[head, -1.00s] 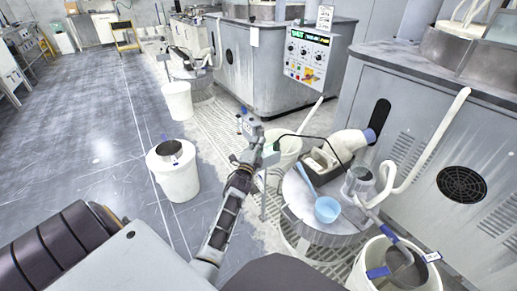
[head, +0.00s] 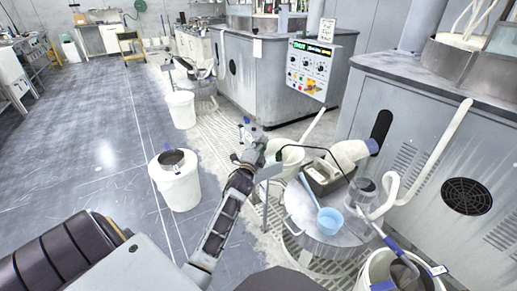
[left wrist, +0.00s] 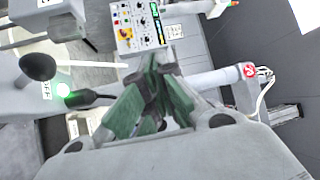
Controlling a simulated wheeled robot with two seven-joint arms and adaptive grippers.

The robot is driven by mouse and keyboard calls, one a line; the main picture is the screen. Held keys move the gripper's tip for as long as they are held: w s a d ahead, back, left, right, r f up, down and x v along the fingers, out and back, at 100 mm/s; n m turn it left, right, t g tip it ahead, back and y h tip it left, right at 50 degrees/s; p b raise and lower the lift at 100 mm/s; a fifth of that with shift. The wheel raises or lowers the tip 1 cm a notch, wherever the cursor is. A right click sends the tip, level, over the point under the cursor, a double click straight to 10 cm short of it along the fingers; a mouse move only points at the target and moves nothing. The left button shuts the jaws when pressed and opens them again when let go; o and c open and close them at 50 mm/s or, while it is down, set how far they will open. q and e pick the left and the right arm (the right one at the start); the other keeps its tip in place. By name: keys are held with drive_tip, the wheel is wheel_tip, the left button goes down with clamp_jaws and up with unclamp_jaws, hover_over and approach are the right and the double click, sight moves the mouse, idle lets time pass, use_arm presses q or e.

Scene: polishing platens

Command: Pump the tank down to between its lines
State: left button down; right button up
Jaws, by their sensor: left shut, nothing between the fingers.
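My right gripper is not in view.
A blue scoop (head: 329,219) and a small open box (head: 322,178) are on the drum. A control panel (head: 309,68) is on the machine behind. White buckets (head: 178,185) (head: 181,110) stand on the floor at left, and another (head: 375,270) at lower right. Open floor lies at left.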

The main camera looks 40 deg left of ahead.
use_arm(q)
drive_tip(key=s+d+f+g+h, duration=0.1)
drive_tip(key=s+d+f+h, duration=0.1)
drive_tip(key=d+f, duration=0.65)
drive_tip(key=s+d+f+n+t+h, duration=0.1)
drive_tip(key=d+n+t+h, duration=0.1)
drive_tip(key=d+n, duration=0.7)
drive_tip(key=s+a+f+m+g+y, duration=0.1)
drive_tip(key=s+a+m+g+y, duration=0.2)
drive_tip(key=m, duration=0.8)
drive_tip(key=s+a+f+m+g+y, duration=0.1)
drive_tip(key=s+a+m+g+y, duration=0.2)
drive_tip(key=m, duration=0.9)
drive_tip(key=s+a+f+m+g+y, duration=0.2)
drive_tip(key=s+a+m+g+y, duration=0.2)
drive_tip(key=m+y, duration=0.3)
drive_tip(key=a+m, duration=0.1)
drive_tip(key=m, duration=0.4)
drive_tip(key=shift+y, duration=0.4)
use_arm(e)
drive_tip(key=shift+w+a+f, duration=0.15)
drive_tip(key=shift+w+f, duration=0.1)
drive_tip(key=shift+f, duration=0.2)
